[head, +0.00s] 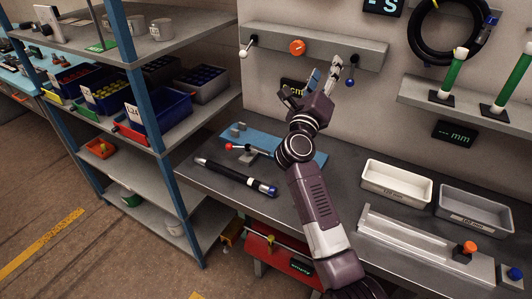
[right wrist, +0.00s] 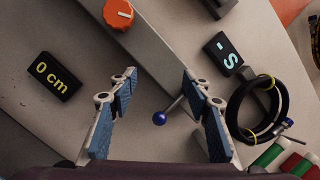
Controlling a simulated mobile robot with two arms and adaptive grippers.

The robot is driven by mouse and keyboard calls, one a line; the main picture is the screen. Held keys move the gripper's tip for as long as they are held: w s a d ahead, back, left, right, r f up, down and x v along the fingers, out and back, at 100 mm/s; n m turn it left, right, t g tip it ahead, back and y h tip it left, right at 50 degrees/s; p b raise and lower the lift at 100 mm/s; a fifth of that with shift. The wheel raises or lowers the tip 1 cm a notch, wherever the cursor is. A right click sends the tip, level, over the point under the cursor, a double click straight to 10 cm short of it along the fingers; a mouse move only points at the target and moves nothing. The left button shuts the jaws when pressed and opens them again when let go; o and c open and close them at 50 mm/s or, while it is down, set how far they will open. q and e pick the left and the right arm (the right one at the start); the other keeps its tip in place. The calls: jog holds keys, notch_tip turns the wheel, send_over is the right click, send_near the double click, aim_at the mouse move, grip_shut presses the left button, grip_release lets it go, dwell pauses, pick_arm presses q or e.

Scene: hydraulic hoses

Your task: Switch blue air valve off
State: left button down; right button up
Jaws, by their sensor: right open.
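The blue air valve is a small lever with a blue ball tip (head: 350,83) at the right end of the grey wall panel (head: 325,47). Its lever hangs down from a dark pivot. I see no contact for certain. My left gripper is out of view.
An orange knob (head: 297,47) and a white-tipped lever (head: 246,46) share the panel. A "cm" display (head: 294,87) sits below it. A coiled black hose (head: 437,35) hangs at right. Below are a dark hose (head: 236,177) and white bin (head: 396,183) on the bench.

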jog(key=s+a+f+n+t+y, duration=0.1)
jog(key=s+a+n+t+y, duration=0.4)
jog(key=s+a+n+y, duration=0.7)
jog(key=s+a+f+n+g+y, duration=0.2)
jog(key=f+n+g+y, duration=0.1)
jog(key=f+n, duration=0.2)
jog(key=s+a+f+n+g+y, duration=0.2)
jog(key=f+n, duration=0.4)
jog(key=n, duration=0.3)
jog(key=shift+s+a+n+g+y, duration=0.2)
jog(key=shift+a+n+g+y, duration=0.1)
jog(key=shift+g+y, duration=0.5)
